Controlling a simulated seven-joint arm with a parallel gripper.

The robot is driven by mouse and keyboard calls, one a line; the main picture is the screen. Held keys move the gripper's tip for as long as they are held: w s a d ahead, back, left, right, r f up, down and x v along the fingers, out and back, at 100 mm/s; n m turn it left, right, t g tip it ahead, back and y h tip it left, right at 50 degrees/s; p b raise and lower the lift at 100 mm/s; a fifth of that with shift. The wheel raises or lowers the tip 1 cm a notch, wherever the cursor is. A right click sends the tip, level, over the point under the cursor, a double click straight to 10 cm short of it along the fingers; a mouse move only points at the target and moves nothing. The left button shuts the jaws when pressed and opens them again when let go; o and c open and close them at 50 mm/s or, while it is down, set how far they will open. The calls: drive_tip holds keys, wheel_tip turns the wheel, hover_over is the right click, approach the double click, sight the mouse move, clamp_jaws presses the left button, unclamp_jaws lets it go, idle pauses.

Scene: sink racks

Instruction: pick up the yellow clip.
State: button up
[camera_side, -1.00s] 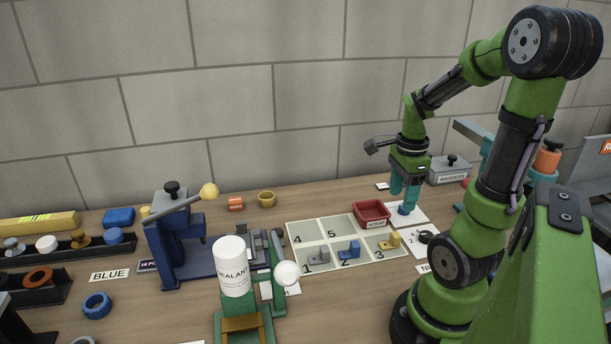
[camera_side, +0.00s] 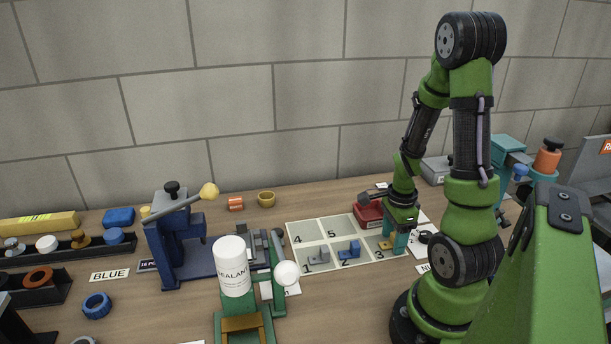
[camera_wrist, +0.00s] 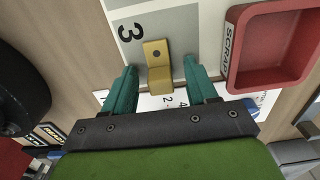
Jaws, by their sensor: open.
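The yellow clip (camera_wrist: 157,62) lies on the mat's cell marked 3 in the wrist view. In the side view only part of the yellow clip (camera_side: 385,244) shows at the left of my gripper; the rest is hidden. My gripper (camera_wrist: 160,74) is open and empty. In the wrist view its two teal fingers stand to either side of the clip, with a visible gap on each side. In the side view my gripper (camera_side: 398,243) is low over cell 3. I cannot tell its exact height above the mat.
The red SCRAP tray (camera_wrist: 236,60) is close to the right finger in the wrist view. A blue clip (camera_side: 349,249) and a grey clip (camera_side: 318,256) sit in cells 2 and 1. Cells 4 and 5 are empty. A blue press (camera_side: 190,245) and a SEALANT bottle (camera_side: 232,268) stand farther left.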

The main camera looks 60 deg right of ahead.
drive_tip(key=c, duration=1)
drive_tip(key=shift+r, duration=0.1)
drive_tip(key=shift+c, duration=0.2)
